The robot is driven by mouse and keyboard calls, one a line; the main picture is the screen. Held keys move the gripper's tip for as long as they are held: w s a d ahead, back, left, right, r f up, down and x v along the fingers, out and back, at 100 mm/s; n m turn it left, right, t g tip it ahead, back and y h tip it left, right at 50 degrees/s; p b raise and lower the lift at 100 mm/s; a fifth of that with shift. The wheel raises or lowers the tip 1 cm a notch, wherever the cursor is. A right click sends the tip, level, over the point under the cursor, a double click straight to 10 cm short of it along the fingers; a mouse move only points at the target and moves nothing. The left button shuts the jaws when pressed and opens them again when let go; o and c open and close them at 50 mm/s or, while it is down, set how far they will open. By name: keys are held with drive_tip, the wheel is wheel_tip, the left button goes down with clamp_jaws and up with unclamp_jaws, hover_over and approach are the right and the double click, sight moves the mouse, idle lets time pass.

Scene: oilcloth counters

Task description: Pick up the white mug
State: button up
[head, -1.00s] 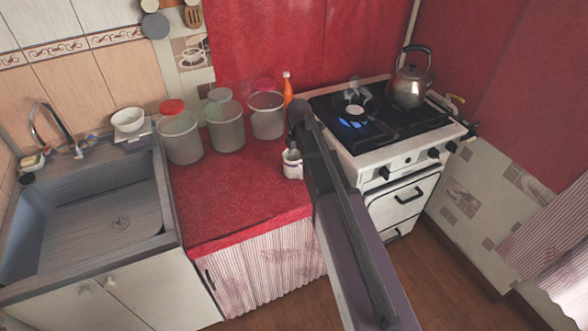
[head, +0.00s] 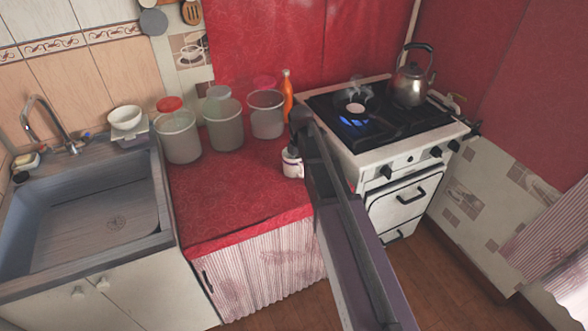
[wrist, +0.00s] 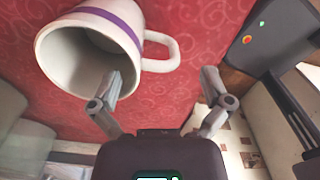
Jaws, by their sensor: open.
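The white mug (head: 292,166) stands on the red counter beside the stove in the head view, partly covered by my arm. In the wrist view the white mug (wrist: 75,45) fills the upper left, with a purple band, its open mouth toward the camera and its handle on the right. My gripper (wrist: 162,78) is open and empty there. Its left finger overlaps the mug's mouth and rim in the picture; its right finger is out past the handle, over the red cloth. I cannot tell whether the left finger touches the mug.
Several clear containers (head: 224,128) and an orange bottle (head: 287,92) stand behind the mug. The stove (head: 378,135) on the right has a lit blue flame and a kettle (head: 411,85). A sink (head: 85,225) lies left. The red counter's front (head: 235,205) is clear.

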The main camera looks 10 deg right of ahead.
drive_tip(key=shift+f+b, duration=0.65)
drive_tip(key=shift+f, duration=0.25)
drive_tip(key=c, duration=1.4)
